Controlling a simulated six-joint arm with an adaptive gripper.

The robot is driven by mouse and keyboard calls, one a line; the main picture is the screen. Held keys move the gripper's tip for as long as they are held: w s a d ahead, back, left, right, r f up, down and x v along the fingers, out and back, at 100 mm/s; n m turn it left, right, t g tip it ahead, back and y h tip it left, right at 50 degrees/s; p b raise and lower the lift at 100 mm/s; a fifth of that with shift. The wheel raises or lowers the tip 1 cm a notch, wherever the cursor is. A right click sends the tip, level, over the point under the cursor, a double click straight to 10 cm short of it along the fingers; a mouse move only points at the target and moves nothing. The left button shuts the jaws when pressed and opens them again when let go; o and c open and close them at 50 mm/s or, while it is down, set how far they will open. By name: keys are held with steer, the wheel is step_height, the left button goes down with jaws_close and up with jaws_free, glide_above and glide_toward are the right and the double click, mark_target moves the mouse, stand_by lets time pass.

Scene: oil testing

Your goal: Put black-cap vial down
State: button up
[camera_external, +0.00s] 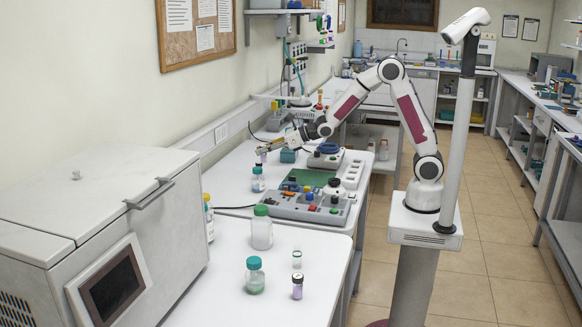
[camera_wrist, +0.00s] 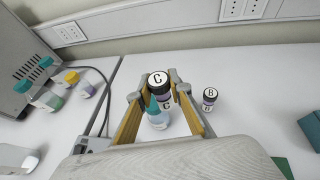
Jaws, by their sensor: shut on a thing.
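My gripper (camera_wrist: 157,92) is shut on a small vial (camera_wrist: 167,101) with a black cap marked C on top and a purple-and-white label. In the wrist view it sits between the two fingertips and looks larger than the other vial, so it seems raised above the table. A second black-capped vial (camera_wrist: 209,98), marked B, stands upright on the white table just right of the fingers, apart from them. In the external view my gripper (camera_external: 265,148) is over the far white bench near the wall; the held vial is too small there to make out clearly.
A teal-capped bottle (camera_wrist: 158,119) stands below and partly behind the held vial. A yellow-capped bottle (camera_wrist: 72,80) and others stand at left by a grey machine. A button panel (camera_external: 300,203) lies nearer on the bench. Free table shows around vial B.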

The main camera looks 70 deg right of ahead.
steer(key=s+a+n+g+y, duration=0.2)
steer(key=s+a+n+y, duration=0.15)
steer(key=a, duration=1.75)
steer(key=s+a+n+g+y, duration=0.2)
steer(key=a+n+g+y, duration=0.15)
steer(key=a, duration=1.65)
steer(key=s+a+f+n+g+y, duration=0.1)
steer(key=s+a+n+g+y, duration=0.2)
steer(key=s+a, duration=2.6)
steer(key=a+n+g, duration=0.2)
steer(key=n, duration=0.1)
steer(key=shift+a, duration=0.4)
steer(key=shift+f, duration=0.1)
steer(key=shift+f, duration=3.05)
steer(key=shift+f, duration=1.85)
steer(key=shift+f, duration=0.15)
